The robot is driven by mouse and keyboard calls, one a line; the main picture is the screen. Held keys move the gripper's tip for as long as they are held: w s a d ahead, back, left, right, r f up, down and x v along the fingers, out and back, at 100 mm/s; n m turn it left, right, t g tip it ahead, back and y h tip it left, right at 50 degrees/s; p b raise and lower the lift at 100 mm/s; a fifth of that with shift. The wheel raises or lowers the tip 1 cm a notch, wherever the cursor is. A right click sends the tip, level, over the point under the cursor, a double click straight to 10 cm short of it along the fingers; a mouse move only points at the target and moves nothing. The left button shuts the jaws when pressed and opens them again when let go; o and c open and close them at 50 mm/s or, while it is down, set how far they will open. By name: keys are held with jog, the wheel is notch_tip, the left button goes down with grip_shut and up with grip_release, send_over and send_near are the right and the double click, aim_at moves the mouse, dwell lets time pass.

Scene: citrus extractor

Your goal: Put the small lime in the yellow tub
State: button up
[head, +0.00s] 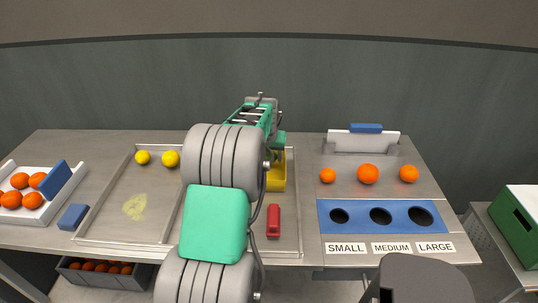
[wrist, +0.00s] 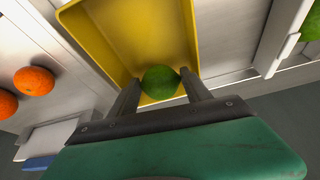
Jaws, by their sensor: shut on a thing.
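The small lime (wrist: 160,82) is green and sits between the two fingers of my gripper (wrist: 158,90) in the wrist view. The fingers are shut on it from both sides. The yellow tub (wrist: 128,35) is right behind the lime in that view, and the lime overlaps its near end wall. I cannot tell how high the lime is over the tub floor. The tub floor that shows is empty. In the head view the yellow tub (head: 277,178) is partly hidden behind my arm, and the lime is hidden.
Another green fruit (wrist: 311,25) shows at the wrist view's right edge. Several oranges (head: 368,174) lie right of the tub, behind a blue sizing plate (head: 359,218). Lemons (head: 170,158) lie in the left tray (head: 115,190). A red block (head: 273,220) lies in front of the tub.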

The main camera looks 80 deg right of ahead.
jog(key=shift+f+b, duration=0.7)
jog(key=shift+f, duration=0.35)
jog(key=o, duration=1.5)
jog(key=v, duration=0.8)
jog(key=shift+b, duration=0.35)
